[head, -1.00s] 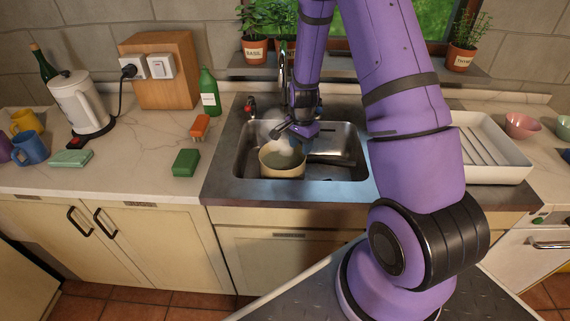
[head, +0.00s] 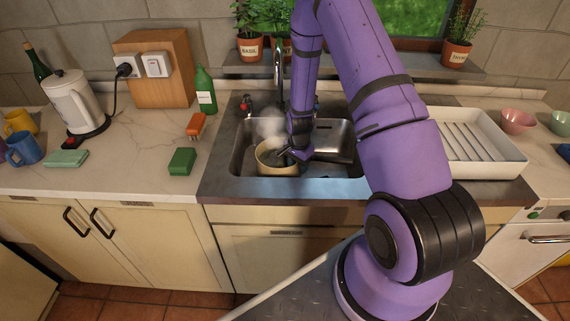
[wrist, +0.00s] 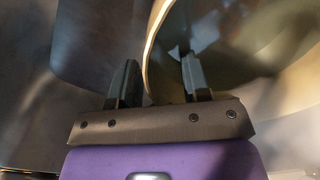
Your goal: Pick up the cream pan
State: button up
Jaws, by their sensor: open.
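The cream pan (head: 265,163) stands in the left part of the metal sink, with steam rising from it. In the wrist view its pale rim (wrist: 152,45) runs between my two fingers, and its darker inside (wrist: 240,50) fills the right side. My gripper (head: 284,157) is at the pan's right side; in the wrist view my gripper (wrist: 158,75) is open, one finger outside the wall and one over the inside. I cannot tell whether either finger touches the wall. My arm hides part of the sink behind.
The sink (head: 335,172) has walls close around the pan. A green sponge (head: 182,161), an orange brush (head: 196,126) and a green bottle (head: 205,92) stand left of it. A white drying rack (head: 480,150) is on the right. Potted herbs (head: 249,47) line the back sill.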

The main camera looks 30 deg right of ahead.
jog(key=shift+f, duration=0.3)
grip_shut()
jog(key=shift+w, duration=0.1)
jog(key=shift+r, duration=0.15)
jog(key=shift+r, duration=4.9)
